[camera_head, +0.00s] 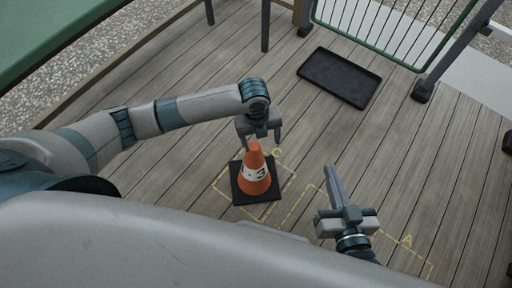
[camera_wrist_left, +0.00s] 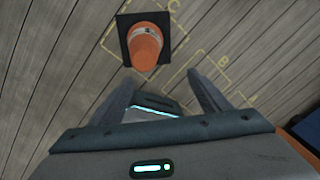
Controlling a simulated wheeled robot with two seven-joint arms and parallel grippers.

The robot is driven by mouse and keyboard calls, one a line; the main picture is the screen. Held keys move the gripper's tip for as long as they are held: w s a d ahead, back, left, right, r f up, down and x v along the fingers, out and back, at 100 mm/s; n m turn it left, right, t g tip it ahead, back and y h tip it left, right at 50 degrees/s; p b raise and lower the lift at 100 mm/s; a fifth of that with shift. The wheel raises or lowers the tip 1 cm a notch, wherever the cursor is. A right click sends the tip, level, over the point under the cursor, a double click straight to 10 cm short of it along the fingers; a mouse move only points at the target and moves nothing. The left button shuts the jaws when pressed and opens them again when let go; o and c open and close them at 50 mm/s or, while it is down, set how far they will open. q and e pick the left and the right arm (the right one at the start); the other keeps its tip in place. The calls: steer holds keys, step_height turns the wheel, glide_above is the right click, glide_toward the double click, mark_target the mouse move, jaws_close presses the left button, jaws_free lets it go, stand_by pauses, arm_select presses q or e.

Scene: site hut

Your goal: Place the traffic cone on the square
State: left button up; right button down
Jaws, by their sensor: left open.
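The orange traffic cone (camera_head: 254,173) stands upright on its black square base, with a white band marked with a dark figure. It stands over the yellow outlined square C (camera_head: 222,192); its base covers much of the outline and looks turned relative to it. In the left wrist view the cone (camera_wrist_left: 147,48) lies beyond the open fingertips (camera_wrist_left: 160,78). My right gripper (camera_head: 333,180) is low at the right of the cone; its fingers overlap in view.
More yellow outlined squares lie to the right: B (camera_wrist_left: 222,66), and A (camera_head: 407,241), partly behind my right arm. A black tray (camera_head: 340,77) lies on the plank floor at the back right. A green barred barrier (camera_head: 395,30) stands behind it. The planks between cone and tray are clear.

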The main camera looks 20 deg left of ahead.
arm_select(q)
steer(key=s+d+r+n+t+h, duration=0.2)
steer(key=s+d+n+h, duration=0.2)
steer(key=d+n, duration=0.3)
steer(key=s+d+r+n+t+h, duration=0.2)
steer(key=s+d+n+t+h, duration=0.15)
steer(key=d, duration=0.45)
steer(key=s+a+r+n+t+y, duration=0.1)
steer(key=a+r+n+t, duration=0.3)
steer(key=n, duration=0.4)
steer(key=s+a+r+n+t+y, duration=0.2)
steer(key=s+a+r+n+t, duration=0.1)
steer(key=a+r+n, duration=0.4)
steer(key=shift+s+a+n+t, duration=0.35)
steer(key=shift+a+n+t, duration=0.2)
steer(key=shift+a+n, duration=0.4)
